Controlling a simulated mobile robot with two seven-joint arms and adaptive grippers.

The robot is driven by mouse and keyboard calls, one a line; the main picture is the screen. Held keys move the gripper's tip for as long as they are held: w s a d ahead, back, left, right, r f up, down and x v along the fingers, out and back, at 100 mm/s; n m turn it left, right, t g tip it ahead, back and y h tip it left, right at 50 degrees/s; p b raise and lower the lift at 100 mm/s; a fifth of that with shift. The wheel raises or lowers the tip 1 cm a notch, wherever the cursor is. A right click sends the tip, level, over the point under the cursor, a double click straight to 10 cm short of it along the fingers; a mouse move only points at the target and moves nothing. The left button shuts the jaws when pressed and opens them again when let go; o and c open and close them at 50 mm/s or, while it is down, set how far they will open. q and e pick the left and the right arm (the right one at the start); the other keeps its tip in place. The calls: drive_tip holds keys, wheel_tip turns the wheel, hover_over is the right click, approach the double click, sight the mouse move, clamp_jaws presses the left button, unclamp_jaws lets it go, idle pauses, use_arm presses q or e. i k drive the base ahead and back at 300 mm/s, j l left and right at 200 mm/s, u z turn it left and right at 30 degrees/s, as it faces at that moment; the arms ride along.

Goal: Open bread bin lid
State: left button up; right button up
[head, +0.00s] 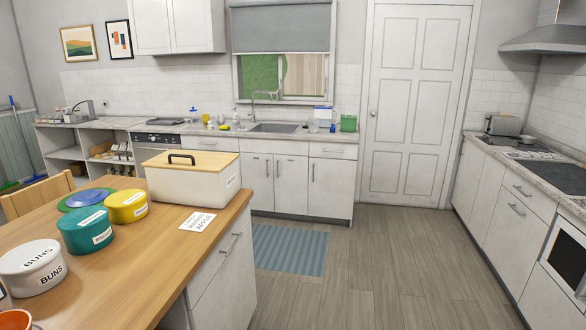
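The bread bin (189,186) is a cream box standing on the wooden island counter at the left, near its far right corner. Its wooden lid (212,164) lies flat on top and is closed, with a dark arched handle (182,158) on it. A small label shows on the bin's right end. Neither my left nor my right gripper shows in the head view.
The wooden island (140,255) also holds a white tin marked BUNS (35,285), a teal tin (86,232), a yellow tin (126,206), a blue-green plate (75,204) and a paper card (196,223). Open floor (370,265) lies right of the island.

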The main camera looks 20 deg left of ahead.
sight(174, 159)
drive_tip(key=i+u, duration=0.15)
drive_tip(key=i, duration=0.35)
drive_tip(key=i+l+u, duration=0.1)
drive_tip(key=i, duration=0.45)
drive_tip(key=i+l+u, duration=0.15)
drive_tip(key=i, duration=0.35)
